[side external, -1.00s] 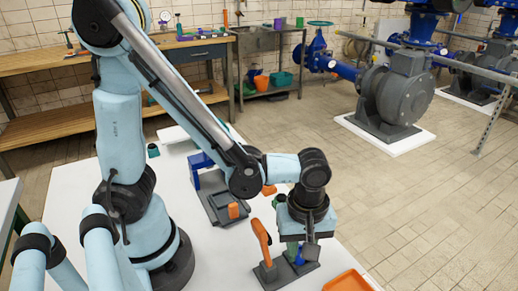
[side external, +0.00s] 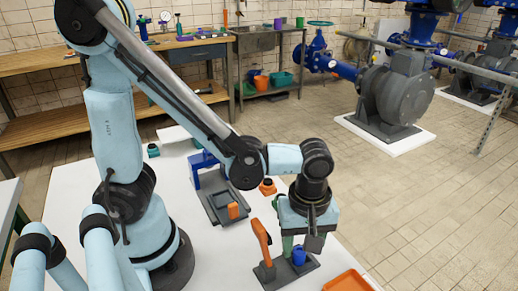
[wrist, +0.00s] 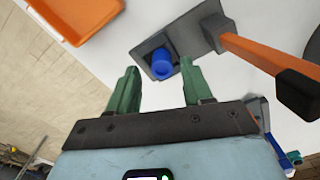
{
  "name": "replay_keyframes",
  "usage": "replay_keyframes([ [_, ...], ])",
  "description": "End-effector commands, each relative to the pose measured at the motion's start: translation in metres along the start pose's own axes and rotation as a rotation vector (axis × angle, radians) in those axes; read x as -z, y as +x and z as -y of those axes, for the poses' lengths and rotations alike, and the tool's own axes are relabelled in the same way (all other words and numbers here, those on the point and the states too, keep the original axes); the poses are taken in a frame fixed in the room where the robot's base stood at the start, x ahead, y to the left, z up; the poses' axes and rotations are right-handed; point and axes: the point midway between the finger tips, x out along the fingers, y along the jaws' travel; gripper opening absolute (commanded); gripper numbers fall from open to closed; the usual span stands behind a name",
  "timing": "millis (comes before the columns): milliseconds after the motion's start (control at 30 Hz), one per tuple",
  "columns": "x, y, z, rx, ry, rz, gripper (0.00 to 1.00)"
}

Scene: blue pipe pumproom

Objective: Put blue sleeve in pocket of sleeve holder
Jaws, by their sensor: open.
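The blue sleeve (side external: 299,255) stands in the dark square pocket of the grey sleeve holder (side external: 271,272). The wrist view shows the sleeve (wrist: 162,66) with the pocket walls around its lower part; how deep it sits is hard to tell. The holder's plate (wrist: 190,35) lies flat on the white table beneath it. My gripper (side external: 302,248) is above the holder. Its green fingers (wrist: 158,72) are open and empty, spread to either side of the sleeve and apart from it in the wrist view.
An orange handle (side external: 262,240) rises close beside the gripper. An orange tray (side external: 348,282) lies at the table's front right. A grey fixture with a blue upright (side external: 205,178) and an orange block (side external: 233,211) stand farther back on the white table (side external: 205,262).

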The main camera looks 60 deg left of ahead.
Motion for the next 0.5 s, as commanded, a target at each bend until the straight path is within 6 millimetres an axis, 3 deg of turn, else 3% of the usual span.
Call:
replay_keyframes([
  [500, 0.000, -0.068, 0.001, 0.003, 0.000, 0.000, 0.50],
])
